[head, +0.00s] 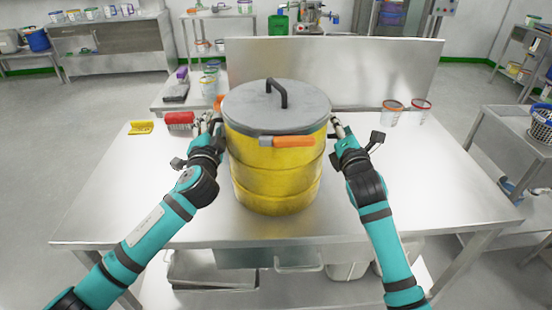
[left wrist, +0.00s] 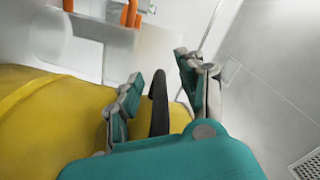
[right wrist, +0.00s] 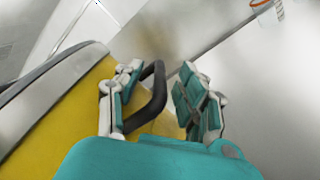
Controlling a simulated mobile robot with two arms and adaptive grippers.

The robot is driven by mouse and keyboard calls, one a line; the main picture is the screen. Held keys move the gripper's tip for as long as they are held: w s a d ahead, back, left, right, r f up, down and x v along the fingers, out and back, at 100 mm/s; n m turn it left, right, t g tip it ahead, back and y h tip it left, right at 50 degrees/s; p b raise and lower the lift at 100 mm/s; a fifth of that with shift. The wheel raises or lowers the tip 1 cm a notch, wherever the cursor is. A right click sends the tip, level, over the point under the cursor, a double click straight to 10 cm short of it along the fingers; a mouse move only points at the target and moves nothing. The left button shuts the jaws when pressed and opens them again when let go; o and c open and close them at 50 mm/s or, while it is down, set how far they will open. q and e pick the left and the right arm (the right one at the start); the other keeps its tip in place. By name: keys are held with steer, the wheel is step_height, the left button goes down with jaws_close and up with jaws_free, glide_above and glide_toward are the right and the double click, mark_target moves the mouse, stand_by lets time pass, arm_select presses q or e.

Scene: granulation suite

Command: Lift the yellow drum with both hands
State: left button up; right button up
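The yellow drum (head: 275,183) stands upright on the steel table (head: 400,190), with a grey lid (head: 250,105) and a black top handle (head: 277,90). An orange latch (head: 287,141) is on its front. My left gripper (head: 213,124) is at the drum's left side. In the left wrist view its fingers are apart, with a black side handle (left wrist: 159,105) between them. My right gripper (head: 338,128) is at the drum's right side. In the right wrist view its fingers are apart, with another black side handle (right wrist: 157,92) between them. The head view hides both side handles.
A red brush (head: 180,119) and a yellow item (head: 141,127) lie on the table at left. Two clear containers (head: 391,112) (head: 420,110) stand at right. A steel back panel (head: 390,70) rises behind the drum. The table's front corners are clear.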

arm_select(q)
steer(key=shift+c, duration=0.5)
arm_select(e)
steer(key=shift+c, duration=0.5)
arm_select(q)
jaws_close()
arm_select(e)
jaws_close()
